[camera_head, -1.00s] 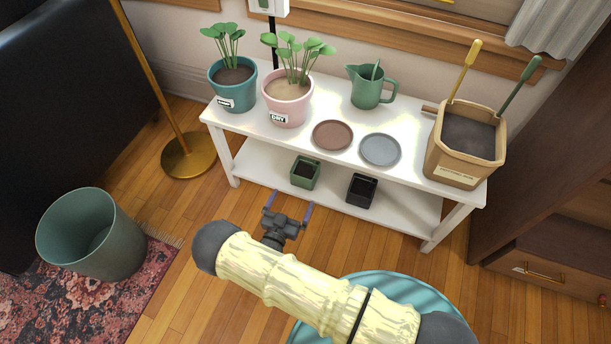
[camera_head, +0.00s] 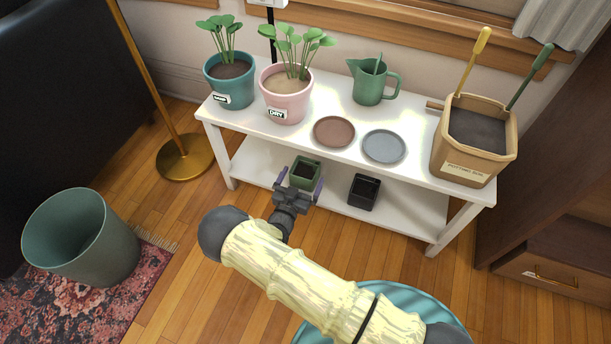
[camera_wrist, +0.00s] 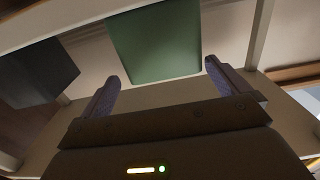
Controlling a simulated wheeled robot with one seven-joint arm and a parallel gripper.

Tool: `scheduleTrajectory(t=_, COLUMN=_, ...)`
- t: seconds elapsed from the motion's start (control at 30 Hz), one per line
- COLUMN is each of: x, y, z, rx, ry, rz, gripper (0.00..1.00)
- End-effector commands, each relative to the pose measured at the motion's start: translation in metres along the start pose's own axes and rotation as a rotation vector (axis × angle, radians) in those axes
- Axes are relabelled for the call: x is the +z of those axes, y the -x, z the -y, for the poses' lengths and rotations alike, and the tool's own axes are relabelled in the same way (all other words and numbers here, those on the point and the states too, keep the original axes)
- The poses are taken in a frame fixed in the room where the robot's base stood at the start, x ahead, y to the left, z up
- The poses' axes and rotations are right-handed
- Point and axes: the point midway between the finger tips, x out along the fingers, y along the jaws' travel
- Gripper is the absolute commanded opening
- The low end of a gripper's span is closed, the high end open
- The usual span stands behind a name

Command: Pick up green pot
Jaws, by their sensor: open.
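The green pot (camera_head: 305,171) is a small square pot with dark soil, standing on the lower shelf of the white bench (camera_head: 250,168). In the wrist view the green pot (camera_wrist: 155,43) shows ahead, roughly centred between the fingers. My gripper (camera_head: 299,181) is open and empty at the front edge of the lower shelf, just in front of the pot. In the wrist view my gripper (camera_wrist: 160,85) has one finger to each side of the pot's lower edge. I cannot tell whether either finger touches it.
A black pot (camera_head: 363,191) stands to the right on the same shelf; it also shows in the wrist view (camera_wrist: 40,75).

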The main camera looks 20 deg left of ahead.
Motion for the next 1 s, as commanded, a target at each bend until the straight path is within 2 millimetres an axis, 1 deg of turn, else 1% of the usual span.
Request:
scheduleTrajectory(t=0.03, x=0.003, y=-0.003, z=0.001, rx=0.0, ry=-0.001, rz=-0.001, gripper=1.0)
scheduleTrajectory(t=0.27, x=0.006, y=-0.025, z=0.006, rx=0.0, ry=-0.001, rz=-0.002, gripper=1.0)
scheduleTrajectory(t=0.4, x=0.005, y=-0.042, z=0.006, rx=0.002, ry=-0.001, rz=-0.002, gripper=1.0)
scheduleTrajectory(t=0.5, x=0.003, y=-0.049, z=0.006, rx=0.0, ry=0.0, rz=-0.002, gripper=1.0)
scheduleTrajectory(t=1.0, x=0.001, y=-0.049, z=0.006, rx=0.0, ry=0.0, rz=-0.001, gripper=1.0)
